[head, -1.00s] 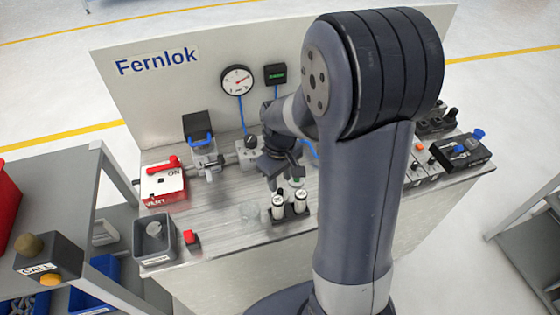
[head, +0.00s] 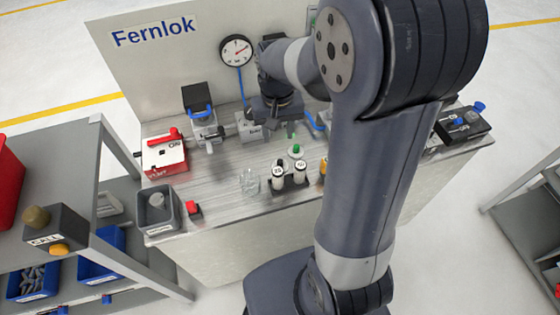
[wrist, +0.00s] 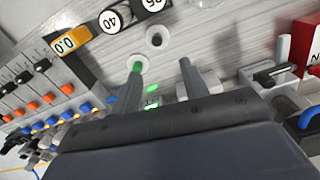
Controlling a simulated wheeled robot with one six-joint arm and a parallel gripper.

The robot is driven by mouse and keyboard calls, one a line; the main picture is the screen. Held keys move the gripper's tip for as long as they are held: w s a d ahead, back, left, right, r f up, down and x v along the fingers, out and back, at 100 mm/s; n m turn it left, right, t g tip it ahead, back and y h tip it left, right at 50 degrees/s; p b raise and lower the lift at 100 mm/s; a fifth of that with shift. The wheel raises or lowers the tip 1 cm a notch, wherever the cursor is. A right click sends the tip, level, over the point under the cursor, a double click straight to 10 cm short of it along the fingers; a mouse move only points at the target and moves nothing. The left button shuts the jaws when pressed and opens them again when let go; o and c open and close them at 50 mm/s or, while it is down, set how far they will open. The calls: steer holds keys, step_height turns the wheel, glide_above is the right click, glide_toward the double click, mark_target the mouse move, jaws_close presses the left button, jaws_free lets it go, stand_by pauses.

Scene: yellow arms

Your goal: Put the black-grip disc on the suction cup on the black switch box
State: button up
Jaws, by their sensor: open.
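My gripper (head: 279,132) hangs over the middle of the workbench in the head view, open and empty. In the wrist view its fingertips (wrist: 161,66) stand apart. A small pale disc with a dark centre (wrist: 156,38) lies just beyond them, probably the black-grip disc; I cannot make it out in the head view. A pale disc with a green grip (head: 296,151) lies behind the vials; in the wrist view it is close to the left finger. A black box with blue parts (head: 463,124), likely the switch box, stands at the bench's right end. I cannot clearly tell its suction cup.
Two labelled vials (head: 288,181) stand in a dark rack in front of the gripper, with a glass (head: 249,182) to their left. A grey bin (head: 159,208) and a red-and-white box (head: 164,155) are at the left. The back panel (head: 150,70) rises behind.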

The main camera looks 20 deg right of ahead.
glide_above(280, 161)
steer(key=f, duration=0.5)
steer(key=shift+w+a+f, duration=0.1)
steer(key=shift+w+f, duration=0.05)
steer(key=shift+w, duration=0.2)
steer(key=f, duration=0.2)
steer(key=f+p, duration=0.1)
steer(key=f, duration=0.1)
steer(key=shift+s+f, duration=0.1)
steer(key=shift+s, duration=0.3)
steer(key=shift+f, duration=0.75)
steer(key=shift+c, duration=0.4)
jaws_close()
